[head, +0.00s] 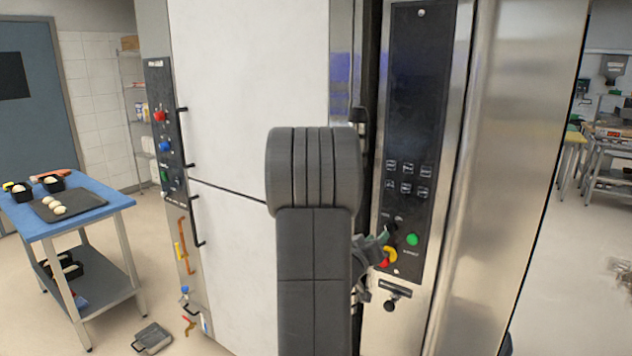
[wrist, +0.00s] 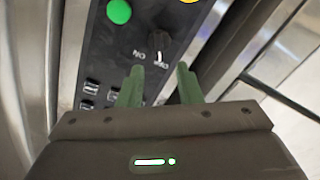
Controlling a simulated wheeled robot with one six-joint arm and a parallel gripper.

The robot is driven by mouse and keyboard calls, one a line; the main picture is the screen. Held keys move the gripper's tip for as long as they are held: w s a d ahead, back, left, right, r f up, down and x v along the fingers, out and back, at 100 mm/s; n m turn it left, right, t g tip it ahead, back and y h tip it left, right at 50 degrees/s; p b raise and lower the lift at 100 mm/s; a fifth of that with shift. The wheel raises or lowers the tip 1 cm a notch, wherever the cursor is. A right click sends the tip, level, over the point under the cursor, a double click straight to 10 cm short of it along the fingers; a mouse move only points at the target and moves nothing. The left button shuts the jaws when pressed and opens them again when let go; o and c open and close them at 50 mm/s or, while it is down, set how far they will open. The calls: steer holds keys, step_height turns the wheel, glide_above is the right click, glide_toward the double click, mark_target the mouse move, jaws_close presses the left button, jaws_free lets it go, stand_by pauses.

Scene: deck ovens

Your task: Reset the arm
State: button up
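My arm stands upright in the middle of the head view, in front of the oven. My gripper (head: 378,243) is mostly hidden behind the arm there, close to the control panel (head: 418,90). In the wrist view, my gripper (wrist: 161,75) shows two green fingers spread apart with nothing seen held between them. A dark rotary knob (wrist: 158,48) with a white mark lies just beyond the fingertips, beside ON and OFF style lettering. I cannot tell whether the fingers touch it. A green button (wrist: 119,11) is near it.
The white oven front (head: 240,90) and steel side (head: 510,150) stand close around the arm. A blue-topped table (head: 115,200) with a dark tray (head: 90,200) is at the left. A metal pan (head: 152,338) lies on the floor. Open floor shows at the right.

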steer(key=b+v, duration=0.1)
steer(key=v, duration=0.8)
steer(key=p+x, duration=0.3)
steer(key=x, duration=1.1)
steer(key=shift+w+d, duration=0.25)
steer(key=shift+w+f+m+b, duration=0.1)
steer(key=shift+f+m+b, duration=0.05)
steer(key=shift+m+b, duration=0.9)
steer(key=shift+m, duration=0.25)
steer(key=m+b, duration=0.1)
steer(key=m, duration=0.1)
steer(key=m+b, duration=0.2)
steer(key=m, duration=0.1)
steer(key=shift+s+d+m+b, duration=0.25)
steer(key=shift+s+m+b, duration=0.05)
steer(key=b+v, duration=0.1)
steer(key=v, duration=1.2)
steer(key=shift+r+b, duration=0.25)
steer(key=shift+b, duration=0.05)
steer(key=shift+a, duration=0.1)
steer(key=shift+r, duration=0.1)
